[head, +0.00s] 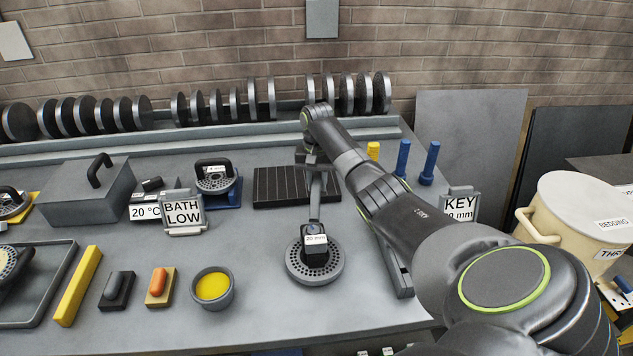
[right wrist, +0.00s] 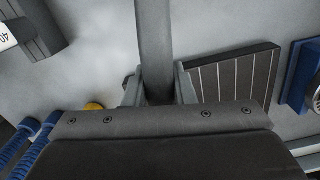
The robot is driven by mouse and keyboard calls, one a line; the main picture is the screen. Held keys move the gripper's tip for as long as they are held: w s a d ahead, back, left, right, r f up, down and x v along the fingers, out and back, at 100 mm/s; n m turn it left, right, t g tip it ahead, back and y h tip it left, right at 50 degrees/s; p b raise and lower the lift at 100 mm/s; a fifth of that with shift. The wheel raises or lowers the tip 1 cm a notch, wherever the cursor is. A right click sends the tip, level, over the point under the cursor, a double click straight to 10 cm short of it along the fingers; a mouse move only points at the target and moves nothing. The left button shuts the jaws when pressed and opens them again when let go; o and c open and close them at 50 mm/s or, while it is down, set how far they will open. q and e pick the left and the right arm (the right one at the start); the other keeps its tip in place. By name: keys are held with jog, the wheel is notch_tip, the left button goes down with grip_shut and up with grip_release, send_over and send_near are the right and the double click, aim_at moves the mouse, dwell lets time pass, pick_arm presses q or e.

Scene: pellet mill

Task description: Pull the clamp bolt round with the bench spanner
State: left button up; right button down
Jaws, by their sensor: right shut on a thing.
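The grey bench spanner (head: 315,207) lies lengthwise in the head view, its near end at the top of a dark clamp block (head: 315,254) with a small white label. The clamp block stands on a round perforated plate (head: 301,271) on the bench. The clamp bolt is not clearly visible under the spanner's head, so I cannot tell how fully it is seated. My right gripper (head: 315,165) is shut on the spanner's far end. In the right wrist view the spanner bar (right wrist: 154,40) runs between the two fingers (right wrist: 158,92). My left gripper is not in view.
A dark ruled mat (head: 275,188) lies just left of the gripper. Blue pegs (head: 430,163) and a KEY sign (head: 459,205) stand right of my arm. Discs (head: 270,100) line the rack behind.

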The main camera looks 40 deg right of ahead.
jog(key=shift+s+d+m, duration=0.8)
jog(key=shift+m, duration=0.1)
jog(key=shift+s+d+m, duration=0.75)
jog(key=shift+s+m, duration=0.15)
jog(key=shift+s, duration=0.1)
jog(key=shift+s+d+m, duration=0.2)
jog(key=shift+s+m, duration=0.2)
jog(key=shift+s, duration=0.1)
jog(key=shift+s+d+m, duration=0.2)
jog(key=shift+s+m, duration=0.2)
jog(key=shift+s, duration=0.05)
jog(key=shift+w+a+n, duration=0.35)
jog(key=shift+w+n, duration=0.35)
jog(key=shift+w, duration=0.1)
